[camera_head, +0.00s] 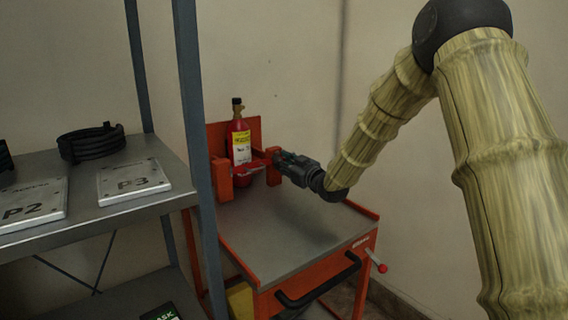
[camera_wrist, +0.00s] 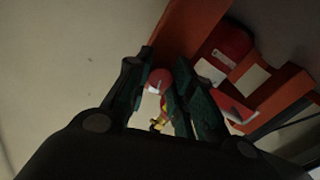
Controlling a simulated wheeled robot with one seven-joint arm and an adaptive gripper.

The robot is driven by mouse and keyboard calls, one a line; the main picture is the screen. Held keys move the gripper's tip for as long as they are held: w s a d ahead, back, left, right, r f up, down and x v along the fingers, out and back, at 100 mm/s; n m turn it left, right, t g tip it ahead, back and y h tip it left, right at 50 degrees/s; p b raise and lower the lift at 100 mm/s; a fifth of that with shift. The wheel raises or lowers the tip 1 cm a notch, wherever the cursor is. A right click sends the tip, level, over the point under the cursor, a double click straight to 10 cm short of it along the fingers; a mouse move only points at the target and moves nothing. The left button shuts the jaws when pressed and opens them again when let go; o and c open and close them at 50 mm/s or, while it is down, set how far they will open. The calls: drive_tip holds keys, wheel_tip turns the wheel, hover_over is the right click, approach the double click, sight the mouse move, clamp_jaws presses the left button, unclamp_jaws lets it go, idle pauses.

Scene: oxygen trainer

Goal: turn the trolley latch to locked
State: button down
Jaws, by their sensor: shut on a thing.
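The trolley (camera_head: 310,235) stands with its orange back panel and bracket at the rear. A red bottle with a yellow-and-white label (camera_head: 241,145) stands upright in the bracket. A thin pale bar, which looks like the trolley latch (camera_head: 248,170), crosses in front of the bottle. My gripper (camera_head: 277,158) is at the right end of the bracket, pointing left. In the wrist view my gripper (camera_wrist: 160,92) has its two fingers around a small red knob (camera_wrist: 158,80), apparently the latch's end. The exact contact is dark and partly hidden. Whether the latch is at locked cannot be read.
A grey shelf rack post (camera_head: 193,130) stands close left of the trolley. Its shelf holds plates marked P2 (camera_head: 30,205) and P3 (camera_head: 133,182) and a black coil (camera_head: 92,143). The trolley top is clear.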

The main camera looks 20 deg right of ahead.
drive_tip(key=n+b, duration=0.1)
drive_tip(key=n, duration=0.3)
drive_tip(key=shift+f+n, duration=0.1)
drive_tip(key=shift+n, duration=0.2)
drive_tip(key=n+b, duration=0.1)
drive_tip(key=n, duration=0.2)
drive_tip(key=shift+a+n, duration=0.1)
drive_tip(key=shift+n, duration=0.2)
drive_tip(key=n+b, duration=0.2)
drive_tip(key=n, duration=0.2)
drive_tip(key=shift+f, duration=0.1)
drive_tip(key=shift+n+b, duration=0.9)
drive_tip(key=shift+n, duration=0.6)
drive_tip(key=c, duration=1.2)
unclamp_jaws()
drive_tip(key=shift+c, duration=0.2)
